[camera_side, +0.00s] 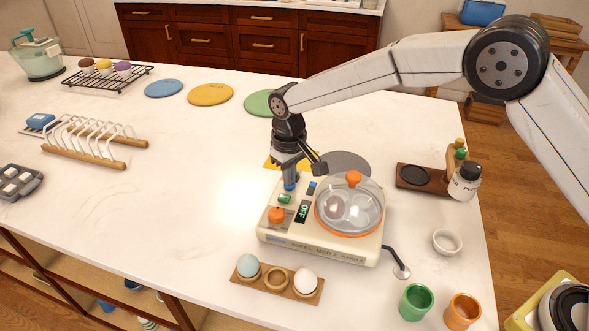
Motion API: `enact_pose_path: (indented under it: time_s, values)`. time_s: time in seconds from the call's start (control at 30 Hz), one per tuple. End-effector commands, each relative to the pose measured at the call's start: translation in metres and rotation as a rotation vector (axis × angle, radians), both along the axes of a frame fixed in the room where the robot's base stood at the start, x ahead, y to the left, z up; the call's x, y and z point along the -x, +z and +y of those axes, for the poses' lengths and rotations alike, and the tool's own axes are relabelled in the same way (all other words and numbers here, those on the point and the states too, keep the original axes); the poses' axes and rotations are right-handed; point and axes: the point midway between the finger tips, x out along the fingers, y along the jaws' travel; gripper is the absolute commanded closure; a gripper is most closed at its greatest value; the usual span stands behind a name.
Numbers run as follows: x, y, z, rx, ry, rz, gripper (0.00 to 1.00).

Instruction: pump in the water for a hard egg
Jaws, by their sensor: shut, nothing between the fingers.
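The cream egg cooker (320,249) stands near the front right of the counter. A clear dome lid (351,203) with an orange knob covers its round bowl; pale rounded shapes show through it, hard to make out. On its left side are a blue button (290,187), a green button (284,199), an orange dial (276,215), a small blue window (312,188) and a display (303,211) reading OFF. My gripper (289,178) is shut and empty, pointing down right over the blue button. I cannot tell whether it touches or presses it.
A wooden egg holder (263,286) in front bears a blue egg (248,266), an empty ring and a white egg (305,281). Green (416,301) and orange (462,311) cups, a white bowl (447,242) and a pepper jar (464,182) stand right.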

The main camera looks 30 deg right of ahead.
Motion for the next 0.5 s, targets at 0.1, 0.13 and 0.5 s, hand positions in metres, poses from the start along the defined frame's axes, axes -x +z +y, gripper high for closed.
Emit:
enact_pose_path:
  time_s: [0.1, 0.13, 0.5]
  values:
    - [0.0, 0.0, 0.0, 0.0, 0.0, 0.001, 1.0]
    - [0.0, 0.0, 0.0, 0.0, 0.0, 0.001, 1.0]
    - [0.0, 0.013, 0.0, 0.0, 0.0, 0.001, 1.0]
